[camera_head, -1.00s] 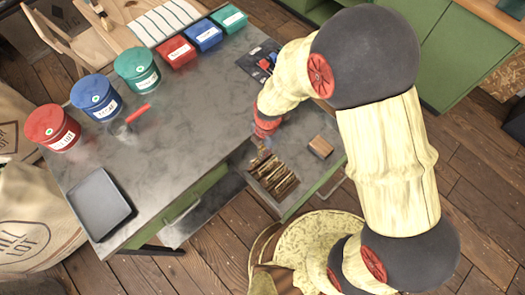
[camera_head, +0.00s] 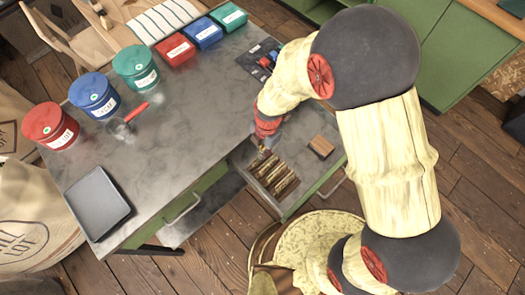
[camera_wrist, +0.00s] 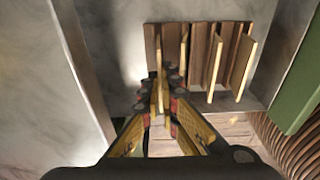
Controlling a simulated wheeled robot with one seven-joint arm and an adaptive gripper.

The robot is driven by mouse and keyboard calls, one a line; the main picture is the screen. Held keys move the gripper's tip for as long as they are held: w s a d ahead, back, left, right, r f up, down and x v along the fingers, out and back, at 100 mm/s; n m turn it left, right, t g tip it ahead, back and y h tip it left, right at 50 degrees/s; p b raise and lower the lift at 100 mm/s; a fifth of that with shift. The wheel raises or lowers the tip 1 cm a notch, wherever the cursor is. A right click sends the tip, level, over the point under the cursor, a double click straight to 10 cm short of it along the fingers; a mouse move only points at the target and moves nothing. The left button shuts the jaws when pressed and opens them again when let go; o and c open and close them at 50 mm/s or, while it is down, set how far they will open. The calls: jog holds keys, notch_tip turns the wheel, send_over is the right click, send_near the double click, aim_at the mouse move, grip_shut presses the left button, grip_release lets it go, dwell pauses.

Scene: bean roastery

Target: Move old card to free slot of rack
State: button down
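The wooden rack (camera_wrist: 200,52) lies in the open drawer. Several thin upright cards, such as the rightmost card (camera_wrist: 244,66), stand in it. In the head view the rack (camera_head: 264,170) is just below my gripper (camera_head: 264,151). In the wrist view my gripper (camera_wrist: 160,92) is at the rack's left end. Its two fingers are close together on either side of a thin wooden card (camera_wrist: 159,88). The card looks upright and edge-on between the fingertips. Whether its lower edge sits in a slot is hidden. I cannot read any card's markings.
A small wooden block (camera_head: 321,146) lies at the drawer's right side. The drawer wall (camera_wrist: 85,75) runs close on the left in the wrist view. Canisters (camera_head: 96,97), a dark tray (camera_head: 98,204) and a red-handled scoop (camera_head: 122,127) stand on the grey counter (camera_head: 185,120), whose middle is clear.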

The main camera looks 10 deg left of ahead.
jog(key=shift+f+b, duration=0.5)
jog(key=shift+f, duration=0.1)
jog(key=c, duration=2.1)
grip_release()
jog(key=shift+o, duration=0.7)
jog(key=shift+r, duration=0.1)
notch_tip(320, 180, up, 12)
jog(key=shift+w+d, duration=0.35)
jog(key=shift+w, duration=0.1)
